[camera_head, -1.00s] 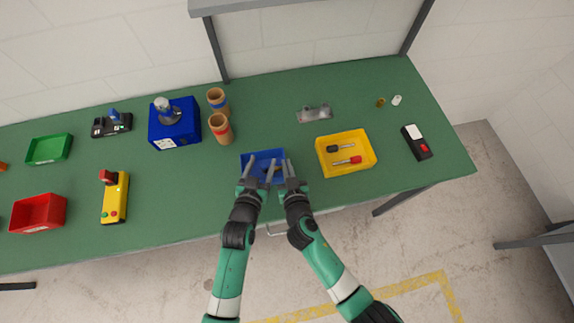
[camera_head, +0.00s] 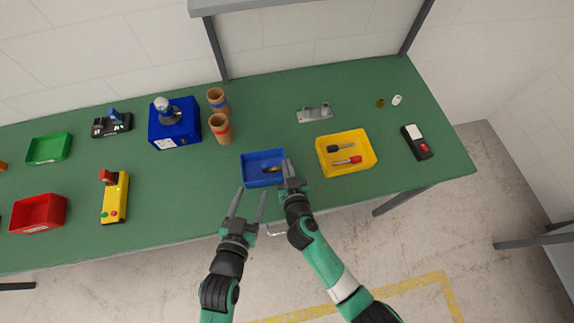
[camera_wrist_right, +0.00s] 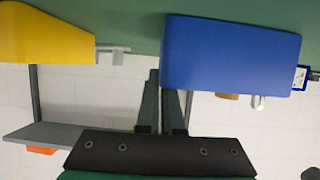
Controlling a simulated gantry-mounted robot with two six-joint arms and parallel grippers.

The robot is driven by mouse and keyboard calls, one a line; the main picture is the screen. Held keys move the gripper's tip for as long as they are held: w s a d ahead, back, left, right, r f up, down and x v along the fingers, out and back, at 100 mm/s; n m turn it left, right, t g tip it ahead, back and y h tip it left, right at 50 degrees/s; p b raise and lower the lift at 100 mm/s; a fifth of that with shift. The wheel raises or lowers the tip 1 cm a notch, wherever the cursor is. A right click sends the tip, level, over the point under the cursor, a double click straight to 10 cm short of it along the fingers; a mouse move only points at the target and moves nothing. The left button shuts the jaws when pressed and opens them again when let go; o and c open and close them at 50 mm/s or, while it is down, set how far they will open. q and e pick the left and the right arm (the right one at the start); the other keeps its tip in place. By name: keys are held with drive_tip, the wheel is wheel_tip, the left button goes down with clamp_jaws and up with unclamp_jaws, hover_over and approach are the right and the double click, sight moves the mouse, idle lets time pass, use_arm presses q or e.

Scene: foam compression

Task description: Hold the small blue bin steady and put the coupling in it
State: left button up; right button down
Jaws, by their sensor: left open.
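The small blue bin (camera_head: 250,181) sits near the front edge of the green table in the head view. A small brass-and-dark piece, seemingly the coupling (camera_head: 273,169), lies inside it towards the right; its detail is too small to tell. In the right wrist view the fingers straddle the edge of the blue bin (camera_wrist_right: 230,55).
A yellow bin (camera_head: 346,169) with two tools stands just right of my right gripper. A metal bracket (camera_head: 314,114), a brass ring (camera_head: 380,102) and a white cylinder (camera_head: 397,100) lie behind. Two cardboard tubes (camera_head: 220,128) stand behind left.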

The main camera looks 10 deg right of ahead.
idle(0.3)
drive_tip(key=c, duration=1)
unclamp_jaws()
drive_tip(key=v, duration=1.2)
